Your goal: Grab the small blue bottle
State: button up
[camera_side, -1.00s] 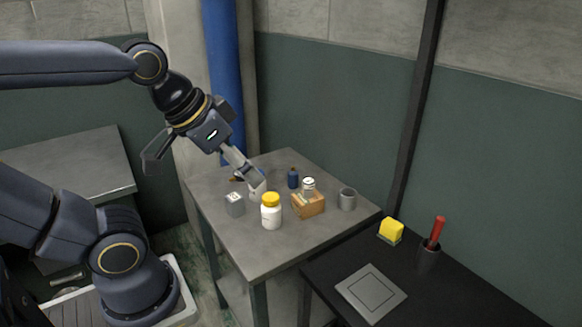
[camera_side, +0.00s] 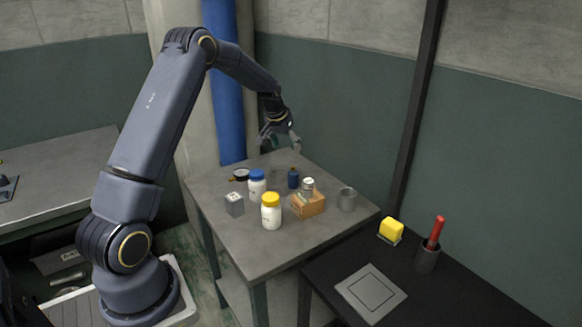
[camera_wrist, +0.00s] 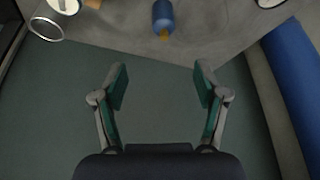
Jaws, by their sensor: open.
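The small blue bottle (camera_side: 293,179) stands on the grey table behind the wooden box in the side view. In the wrist view the blue bottle (camera_wrist: 163,17) shows at the top edge, just right of centre, partly cut off, with a brownish tip toward the gripper. My gripper (camera_side: 280,143) is above the back of the table, higher than the bottle and apart from it. In the wrist view my gripper (camera_wrist: 160,84) has its two fingers wide apart with nothing between them.
A blue pipe (camera_side: 224,85) stands behind.

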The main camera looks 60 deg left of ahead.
aim_at(292, 172)
jog(key=x, duration=1.1)
jog(key=shift+s+a+f, duration=0.2)
jog(key=shift+s+a, duration=0.15)
jog(key=shift+x, duration=3.05)
jog(key=shift+d, duration=0.15)
jog(key=shift+c, duration=0.4)
jog(key=c, duration=1.2)
jog(key=shift+w+r, duration=0.1)
jog(key=shift+r, duration=0.05)
